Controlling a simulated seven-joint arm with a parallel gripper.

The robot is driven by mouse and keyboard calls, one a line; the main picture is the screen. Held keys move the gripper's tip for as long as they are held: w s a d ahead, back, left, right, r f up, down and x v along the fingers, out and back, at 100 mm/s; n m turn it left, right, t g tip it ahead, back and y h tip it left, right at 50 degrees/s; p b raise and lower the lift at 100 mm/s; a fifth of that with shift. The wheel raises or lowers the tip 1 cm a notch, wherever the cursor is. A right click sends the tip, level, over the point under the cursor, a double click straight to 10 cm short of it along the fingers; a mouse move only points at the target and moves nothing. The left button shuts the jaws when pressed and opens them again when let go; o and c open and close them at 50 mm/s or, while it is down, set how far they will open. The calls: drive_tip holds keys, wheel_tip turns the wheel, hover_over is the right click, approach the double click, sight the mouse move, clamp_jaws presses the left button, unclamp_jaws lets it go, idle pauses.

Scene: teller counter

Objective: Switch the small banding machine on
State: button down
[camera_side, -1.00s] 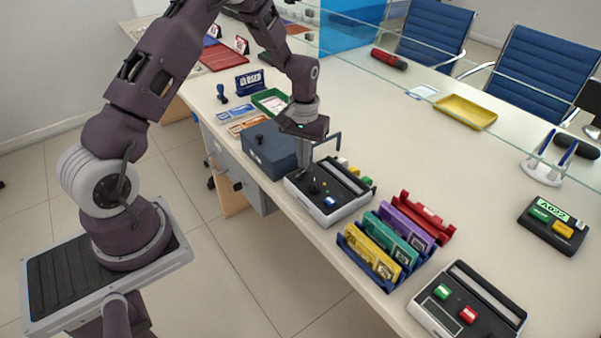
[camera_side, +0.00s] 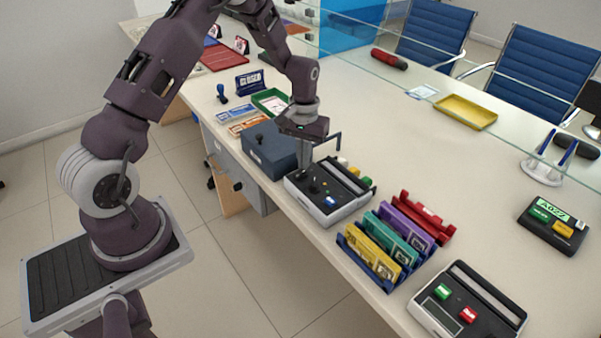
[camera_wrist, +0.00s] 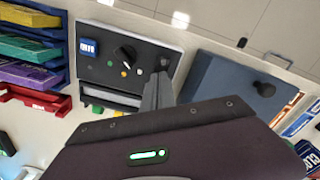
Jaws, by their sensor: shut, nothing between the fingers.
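The small banding machine (camera_side: 350,207) is a light grey box with a black top, on the counter under my gripper. In the wrist view its panel (camera_wrist: 105,72) shows a blue switch (camera_wrist: 88,47), a black pointer knob (camera_wrist: 123,55), a few small lights and a small dark lever (camera_wrist: 163,63) at the right. My gripper (camera_side: 304,168) points down at the machine's far-left end. Its shut, empty fingers (camera_wrist: 160,80) are close beside the lever in the wrist view. I cannot tell whether they touch it. The fingers hide part of the panel edge.
A dark blue box (camera_side: 270,148) with a knob stands close behind the machine. Racks of yellow, green and purple packs (camera_side: 385,240) stand in front. Another machine (camera_side: 468,305) with green and red buttons is at the front right. The counter's middle is clear.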

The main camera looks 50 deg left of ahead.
drive_tip(key=shift+f, duration=0.8)
drive_tip(key=shift+r, duration=3.55)
drive_tip(key=s+d+r+m+t, duration=0.1)
drive_tip(key=s+d+r, duration=0.1)
drive_tip(key=r, duration=0.4)
drive_tip(key=s+d+r, duration=0.2)
drive_tip(key=r, duration=0.3)
drive_tip(key=s+d+r+m+t, duration=0.3)
drive_tip(key=s+d+r, duration=0.4)
drive_tip(key=s+r, duration=0.5)
drive_tip(key=s+d+f+m+t, duration=0.1)
drive_tip(key=s+d+m, duration=0.1)
drive_tip(key=s, duration=0.9)
drive_tip(key=shift+f+t, duration=0.2)
drive_tip(key=shift+t, duration=0.1)
